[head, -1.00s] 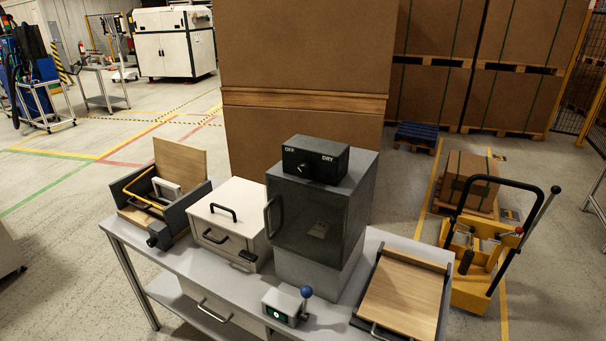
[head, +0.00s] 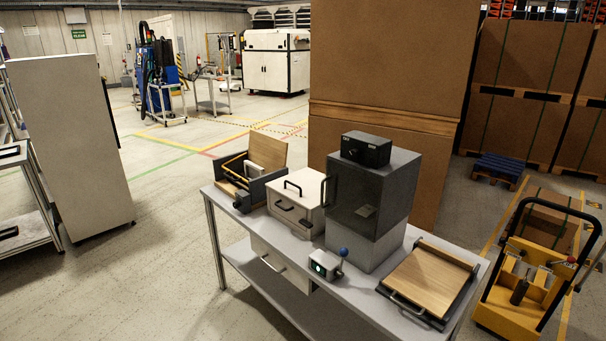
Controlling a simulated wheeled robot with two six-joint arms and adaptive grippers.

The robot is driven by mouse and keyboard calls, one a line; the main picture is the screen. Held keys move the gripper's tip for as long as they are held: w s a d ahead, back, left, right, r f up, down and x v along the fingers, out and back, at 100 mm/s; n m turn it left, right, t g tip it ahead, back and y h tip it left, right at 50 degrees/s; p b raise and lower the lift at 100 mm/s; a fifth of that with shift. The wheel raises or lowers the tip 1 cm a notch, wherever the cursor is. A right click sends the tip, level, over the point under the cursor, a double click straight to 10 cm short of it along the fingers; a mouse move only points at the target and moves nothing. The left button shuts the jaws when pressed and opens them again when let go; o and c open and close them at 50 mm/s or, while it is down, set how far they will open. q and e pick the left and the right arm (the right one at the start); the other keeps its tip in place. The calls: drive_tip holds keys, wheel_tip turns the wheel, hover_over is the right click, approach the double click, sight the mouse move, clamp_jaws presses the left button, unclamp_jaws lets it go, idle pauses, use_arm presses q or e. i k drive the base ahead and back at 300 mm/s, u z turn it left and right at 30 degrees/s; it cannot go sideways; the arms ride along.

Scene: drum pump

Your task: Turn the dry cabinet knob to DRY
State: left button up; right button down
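The dry cabinet (head: 370,205) is a dark grey box with a smoky door and a vertical handle on its left side. It stands on the grey table (head: 340,303), right of its middle. A black control box (head: 367,148) sits on top of the cabinet. The knob (head: 353,154) is on the front of this box, with OFF to its left; the right label and the knob's exact angle are too small to tell. Neither of my grippers is in view.
On the table are an open wooden-lidded box (head: 247,180), a white box (head: 297,201), a small device with a blue-balled lever (head: 326,262) and a wooden board in a tray (head: 432,277). A yellow pallet truck (head: 520,290) stands right. Floor at front left is clear.

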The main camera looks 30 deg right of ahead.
sight(354, 154)
drive_tip(key=u, duration=0.9)
drive_tip(key=k, duration=0.1)
drive_tip(key=z, duration=2.05)
drive_tip(key=i, duration=0.8)
drive_tip(key=z, duration=0.4)
